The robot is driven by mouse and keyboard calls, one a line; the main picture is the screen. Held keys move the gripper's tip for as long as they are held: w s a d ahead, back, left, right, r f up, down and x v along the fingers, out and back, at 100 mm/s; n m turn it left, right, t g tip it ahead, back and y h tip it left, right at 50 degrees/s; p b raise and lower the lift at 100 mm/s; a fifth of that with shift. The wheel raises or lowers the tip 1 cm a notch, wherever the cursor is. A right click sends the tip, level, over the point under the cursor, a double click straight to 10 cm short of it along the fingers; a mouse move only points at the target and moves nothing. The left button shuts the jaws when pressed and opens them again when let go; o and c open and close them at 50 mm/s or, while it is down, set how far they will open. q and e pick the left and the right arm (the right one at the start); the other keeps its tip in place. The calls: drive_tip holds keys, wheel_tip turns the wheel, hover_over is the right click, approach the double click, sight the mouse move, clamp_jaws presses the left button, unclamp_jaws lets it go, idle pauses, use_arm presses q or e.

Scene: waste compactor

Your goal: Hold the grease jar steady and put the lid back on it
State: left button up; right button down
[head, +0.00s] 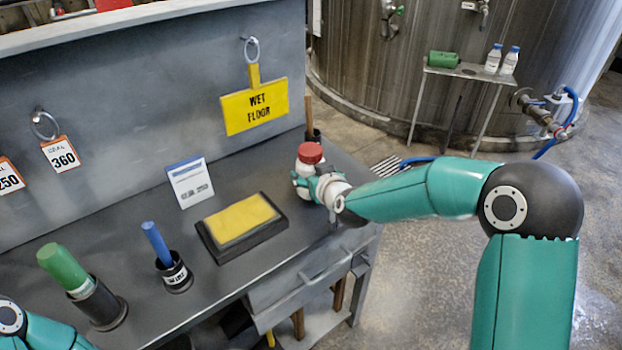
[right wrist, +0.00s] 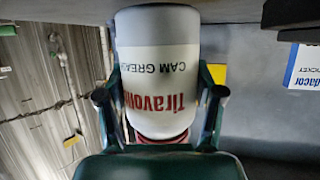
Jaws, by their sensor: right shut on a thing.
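The white grease jar (head: 308,166) stands upright at the right end of the grey bench, with a red lid (head: 311,153) on its top. I cannot tell if the lid is screwed tight. My right gripper (head: 312,184) is closed around the jar from the right. In the right wrist view the jar (right wrist: 158,72) appears upside down between the two fingers, with its "CAM GREASE" label facing the camera. A strip of the red lid (right wrist: 160,138) shows at its lower edge. Only part of my left arm shows at the lower left; its gripper is outside the view.
A black tray with a yellow pad (head: 240,217) lies left of the jar. A blue-handled tool in a cup (head: 157,243), a green-handled one (head: 62,265) and a small white sign (head: 190,182) stand farther left. A yellow sign (head: 254,106) hangs behind.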

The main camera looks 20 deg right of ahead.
drive_tip(key=shift+w+f, duration=0.1)
drive_tip(key=shift+f, duration=0.65)
drive_tip(key=shift+c, duration=0.8)
unclamp_jaws()
drive_tip(key=b+v, duration=0.1)
drive_tip(key=v, duration=1.1)
